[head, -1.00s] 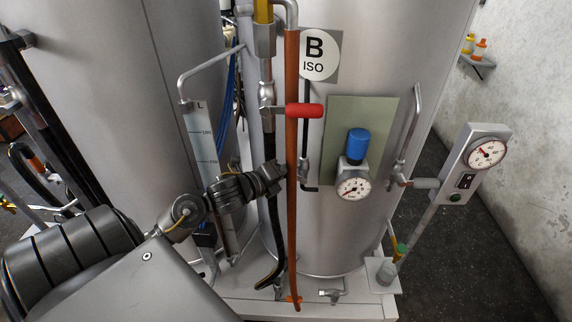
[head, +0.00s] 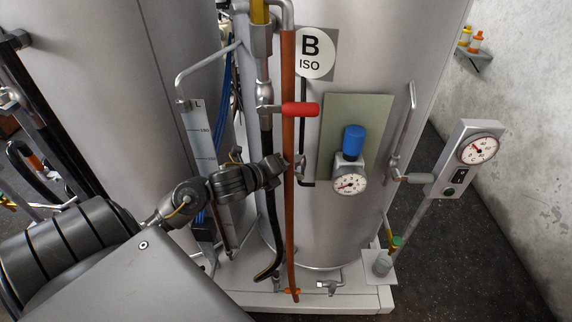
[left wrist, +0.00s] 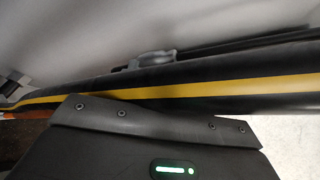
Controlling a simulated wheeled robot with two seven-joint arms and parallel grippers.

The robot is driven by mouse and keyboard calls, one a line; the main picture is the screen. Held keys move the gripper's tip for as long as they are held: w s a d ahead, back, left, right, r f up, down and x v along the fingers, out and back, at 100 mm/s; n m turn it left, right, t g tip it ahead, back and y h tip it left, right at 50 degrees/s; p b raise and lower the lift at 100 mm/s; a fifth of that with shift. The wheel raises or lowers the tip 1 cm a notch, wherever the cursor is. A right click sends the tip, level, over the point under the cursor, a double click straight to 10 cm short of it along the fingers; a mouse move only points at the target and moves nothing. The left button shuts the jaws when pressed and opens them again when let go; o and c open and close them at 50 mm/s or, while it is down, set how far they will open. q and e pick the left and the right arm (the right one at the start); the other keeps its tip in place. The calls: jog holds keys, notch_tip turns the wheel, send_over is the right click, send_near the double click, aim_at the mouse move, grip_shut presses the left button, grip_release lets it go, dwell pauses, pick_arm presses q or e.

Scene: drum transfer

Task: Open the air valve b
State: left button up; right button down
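Tank B (head: 385,60) carries a round "B ISO" label (head: 312,50). Left of the label, a valve with a red handle (head: 300,110) sits on the pipework; the handle points right, across the orange-brown pipe (head: 289,200). A blue knob (head: 353,139) sits above a round gauge (head: 349,181) on a green plate. Which of these is air valve b is not marked. My left gripper (head: 287,166) is below the red handle, beside or behind the orange-brown pipe, apart from the handle. Its fingertips are hidden. The left wrist view shows a black hose with a yellow stripe (left wrist: 200,92) close by. My right gripper is out of view.
A grey grab handle (head: 403,130) and a post with a gauge box (head: 465,158) stand on the right. A level scale (head: 200,130) and a black hose (head: 268,225) crowd the left side. Dark open floor lies at the right.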

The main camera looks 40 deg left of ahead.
pick_arm(q)
jog(key=shift+s, duration=0.5)
jog(key=p+v, duration=0.2)
jog(key=v, duration=0.8)
jog(key=shift+r, duration=0.15)
jog(key=shift+w, duration=0.15)
